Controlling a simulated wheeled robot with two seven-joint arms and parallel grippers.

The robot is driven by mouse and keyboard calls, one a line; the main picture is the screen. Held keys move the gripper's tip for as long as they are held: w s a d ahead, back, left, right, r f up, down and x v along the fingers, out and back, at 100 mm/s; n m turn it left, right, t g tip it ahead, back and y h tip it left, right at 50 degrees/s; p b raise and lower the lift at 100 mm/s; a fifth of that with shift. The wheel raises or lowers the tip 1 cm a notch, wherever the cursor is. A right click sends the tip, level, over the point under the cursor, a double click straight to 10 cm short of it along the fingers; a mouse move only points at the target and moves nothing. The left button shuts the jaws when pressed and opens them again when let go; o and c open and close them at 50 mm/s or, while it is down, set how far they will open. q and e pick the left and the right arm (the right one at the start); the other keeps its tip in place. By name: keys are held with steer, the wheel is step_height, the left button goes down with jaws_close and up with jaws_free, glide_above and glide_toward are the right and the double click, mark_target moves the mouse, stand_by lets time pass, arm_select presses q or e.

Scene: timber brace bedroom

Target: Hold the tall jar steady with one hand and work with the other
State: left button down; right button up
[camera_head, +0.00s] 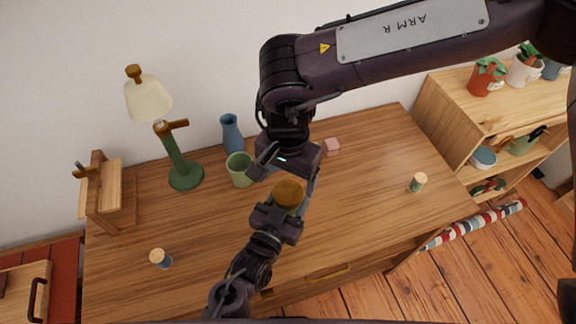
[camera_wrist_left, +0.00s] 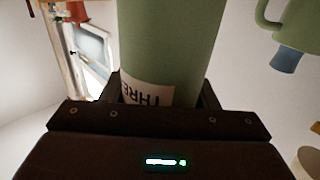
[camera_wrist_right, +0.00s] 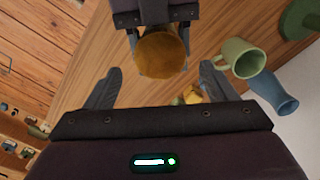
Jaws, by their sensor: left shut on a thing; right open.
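The tall jar is green with a white label and fills the middle of the left wrist view (camera_wrist_left: 170,45). My left gripper (camera_wrist_left: 160,92) is shut on its body; it also shows in the head view (camera_head: 275,218). The jar's round brown lid (camera_head: 288,192) faces up, and its body is mostly hidden there. My right gripper (camera_head: 288,174) is open above the lid. In the right wrist view the lid (camera_wrist_right: 162,55) lies between the lines of the spread right fingers (camera_wrist_right: 160,85), with gaps on both sides and no visible contact.
A wooden rack (camera_head: 112,200) is at left. The desk's right part is mostly clear.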

mark_target(288, 191)
step_height(288, 191, down, 5)
steer(key=shift+r, duration=0.1)
stand_by(0.3)
steer(key=c, duration=1)
steer(key=m, duration=0.9)
steer(key=shift+m, duration=0.4)
